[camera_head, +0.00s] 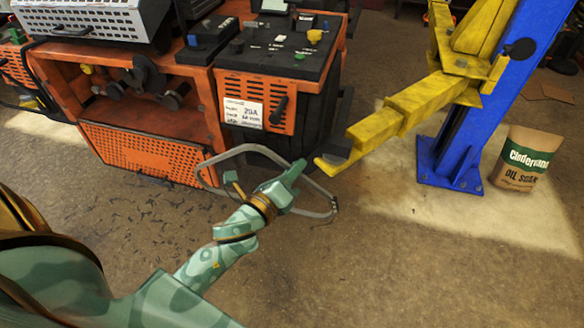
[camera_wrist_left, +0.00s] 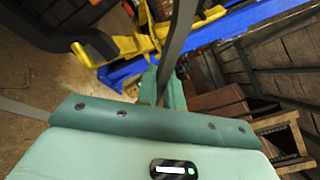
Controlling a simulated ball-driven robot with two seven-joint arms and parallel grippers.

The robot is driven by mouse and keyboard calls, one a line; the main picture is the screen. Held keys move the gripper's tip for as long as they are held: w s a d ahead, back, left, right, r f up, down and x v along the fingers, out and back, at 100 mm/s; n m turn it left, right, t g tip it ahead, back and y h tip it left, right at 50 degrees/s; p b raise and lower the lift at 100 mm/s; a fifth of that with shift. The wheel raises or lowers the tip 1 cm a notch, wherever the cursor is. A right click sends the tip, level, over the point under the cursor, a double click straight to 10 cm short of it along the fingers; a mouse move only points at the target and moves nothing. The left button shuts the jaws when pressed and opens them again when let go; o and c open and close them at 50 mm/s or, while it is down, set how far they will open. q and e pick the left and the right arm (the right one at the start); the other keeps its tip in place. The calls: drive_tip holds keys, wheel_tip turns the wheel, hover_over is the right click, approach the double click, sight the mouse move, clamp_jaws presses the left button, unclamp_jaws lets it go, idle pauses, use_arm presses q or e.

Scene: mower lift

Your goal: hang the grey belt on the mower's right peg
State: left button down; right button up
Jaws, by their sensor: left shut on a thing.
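The grey belt (camera_head: 222,156) is a thin, stiff-looking loop hanging in the air in front of the orange machine. My left gripper (camera_head: 290,179) is shut on the belt, which spreads out on both sides of the hand. In the left wrist view the belt (camera_wrist_left: 178,45) runs up from the fingers as a dark grey strip. The orange mower (camera_head: 150,150) stands behind at the upper left. A short black rod (camera_head: 279,108) sticks out of its slotted front panel; I cannot tell whether it is the right peg. The belt is apart from it. My right gripper is out of view.
A yellow lift arm (camera_head: 405,110) reaches from a blue post (camera_head: 468,130) toward the belt's right side, close to my gripper in the picture. A paper oil-soak bag (camera_head: 526,160) stands right of the post. The concrete floor in front is mostly clear.

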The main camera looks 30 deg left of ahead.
use_arm(q)
drive_tip(key=w+a+b, duration=0.1)
drive_tip(key=w+a, duration=0.2)
drive_tip(key=w, duration=0.8)
drive_tip(key=shift+w+b, duration=0.15)
drive_tip(key=shift+b, duration=0.25)
idle(0.4)
drive_tip(key=shift+w+a, duration=0.1)
drive_tip(key=shift+w, duration=0.05)
drive_tip(key=shift+w+a, duration=0.2)
drive_tip(key=shift+w, duration=0.7)
drive_tip(key=shift+w+a, duration=0.2)
drive_tip(key=shift+w, duration=0.7)
drive_tip(key=shift+f, duration=0.1)
drive_tip(key=shift+f+b, duration=0.45)
drive_tip(key=shift+b, duration=0.05)
